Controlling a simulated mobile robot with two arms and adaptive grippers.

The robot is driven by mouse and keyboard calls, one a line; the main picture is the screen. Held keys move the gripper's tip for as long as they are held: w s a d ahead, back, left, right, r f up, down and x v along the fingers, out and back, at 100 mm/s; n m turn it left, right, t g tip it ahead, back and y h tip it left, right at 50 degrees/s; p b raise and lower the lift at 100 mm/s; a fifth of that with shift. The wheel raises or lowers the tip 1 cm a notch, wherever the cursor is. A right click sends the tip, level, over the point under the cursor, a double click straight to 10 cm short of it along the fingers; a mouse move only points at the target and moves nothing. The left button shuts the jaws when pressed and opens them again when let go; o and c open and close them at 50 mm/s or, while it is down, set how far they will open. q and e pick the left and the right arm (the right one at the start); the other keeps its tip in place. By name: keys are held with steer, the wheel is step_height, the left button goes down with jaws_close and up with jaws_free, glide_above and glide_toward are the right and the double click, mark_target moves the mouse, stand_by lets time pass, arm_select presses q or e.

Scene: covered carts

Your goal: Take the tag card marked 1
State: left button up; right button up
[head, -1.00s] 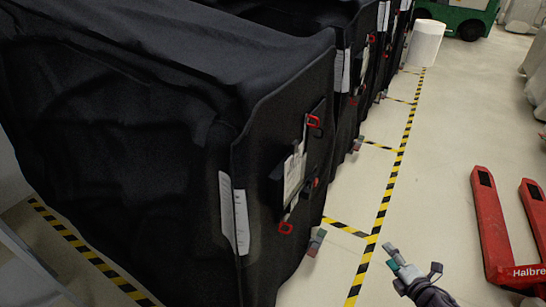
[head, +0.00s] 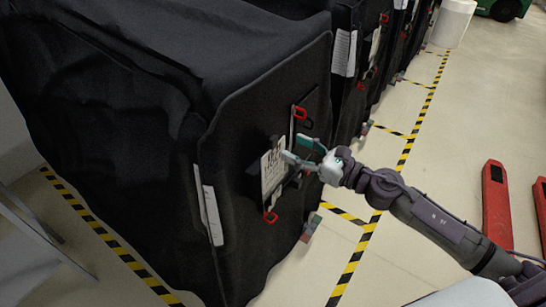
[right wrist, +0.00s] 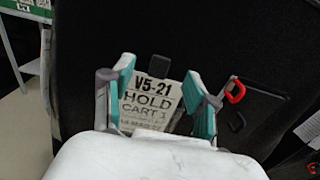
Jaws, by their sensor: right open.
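The tag card (head: 272,172) hangs on the end face of the nearest black-covered cart (head: 225,165). In the right wrist view the white card (right wrist: 150,100) reads "V5-21 HOLD CART 1"; its lower part is hidden behind my gripper's pale body. My right gripper (head: 294,149) is open in front of the card, at its right edge in the head view. In the right wrist view its teal-padded fingers (right wrist: 160,80) stand on either side of the card. I cannot tell whether they touch it. My left gripper is not in view.
Red clips (head: 298,112) and a dark plate (right wrist: 255,105) sit beside the card. A white sheet (head: 208,205) hangs near the cart's corner. More covered carts stand behind. A red pallet jack (head: 497,210) is on the right; the floor between is open.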

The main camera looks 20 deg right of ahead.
mark_target(276, 141)
steer(key=p+x, duration=0.1)
steer(key=x, duration=0.3)
steer(key=p+x, duration=0.1)
steer(key=x, duration=0.1)
steer(key=shift+w+f+p, duration=0.3)
steer(key=shift+w+f, duration=0.05)
steer(key=shift+w+a+f, duration=0.15)
steer(key=shift+w+a, duration=0.1)
steer(key=shift+a, duration=0.05)
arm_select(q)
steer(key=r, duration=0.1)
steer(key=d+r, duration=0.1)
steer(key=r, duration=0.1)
arm_select(e)
steer(key=shift+d, duration=0.1)
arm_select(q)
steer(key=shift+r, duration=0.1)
arm_select(e)
steer(key=c, duration=1.1)
